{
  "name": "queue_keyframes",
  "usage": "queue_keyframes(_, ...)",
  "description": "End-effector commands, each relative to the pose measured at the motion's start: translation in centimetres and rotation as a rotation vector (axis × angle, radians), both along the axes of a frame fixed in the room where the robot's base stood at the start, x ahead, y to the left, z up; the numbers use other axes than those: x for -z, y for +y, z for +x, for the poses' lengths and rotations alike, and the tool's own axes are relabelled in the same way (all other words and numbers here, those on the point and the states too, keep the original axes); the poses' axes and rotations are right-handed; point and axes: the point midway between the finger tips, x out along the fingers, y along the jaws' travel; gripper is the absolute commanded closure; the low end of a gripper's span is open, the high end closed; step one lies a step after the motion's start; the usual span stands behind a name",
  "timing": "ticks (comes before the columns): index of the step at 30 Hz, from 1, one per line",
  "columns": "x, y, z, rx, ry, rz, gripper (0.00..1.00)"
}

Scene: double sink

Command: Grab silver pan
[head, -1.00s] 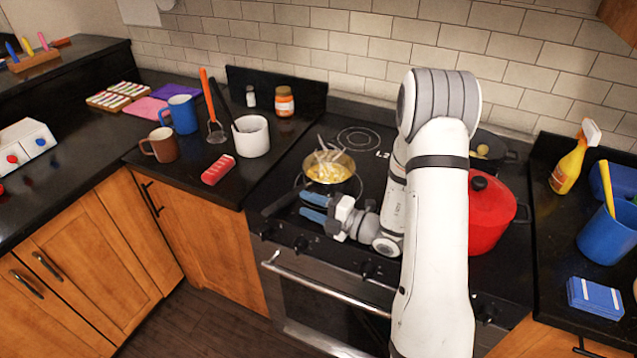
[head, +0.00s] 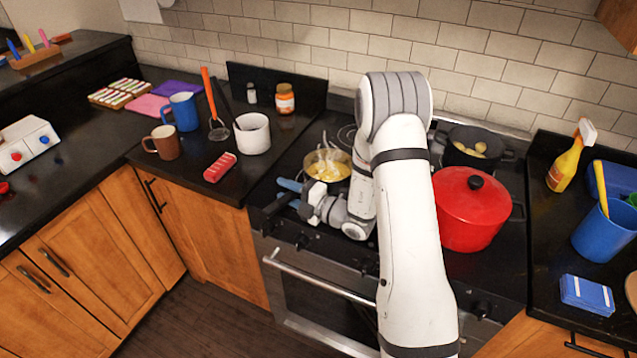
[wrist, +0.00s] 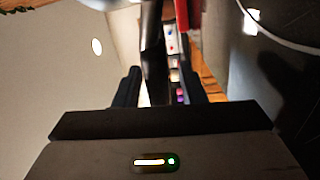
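The silver pan (head: 329,166) sits on the left front of the stove in the head view, with yellow food and steam in it. Its dark handle (head: 277,205) points toward the stove's front left corner. My gripper (head: 286,194) is open, its blue fingers pointing left at the height of the handle. In the wrist view, a dark bar that looks like the handle (wrist: 152,50) stands between the two spread fingers of my gripper (wrist: 160,85), with a gap to the right finger. My arm hides part of the pan's right side.
A red lidded pot (head: 470,212) stands on the stove right of my arm, with a dark pot (head: 473,150) behind it. The oven handle (head: 318,278) runs along the front.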

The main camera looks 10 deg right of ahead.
Motion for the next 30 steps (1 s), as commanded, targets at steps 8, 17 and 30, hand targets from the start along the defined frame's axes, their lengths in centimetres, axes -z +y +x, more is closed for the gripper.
queue_keyframes(8, -0.02, -0.04, -0.02, 0.0, 0.0, 0.0, 0.86)
queue_keyframes(17, 0.0, -0.07, -0.03, 0.001, 0.0, 0.0, 1.0)
queue_keyframes(30, -0.1, -0.11, 0.02, 0.001, -0.003, 0.0, 1.0)
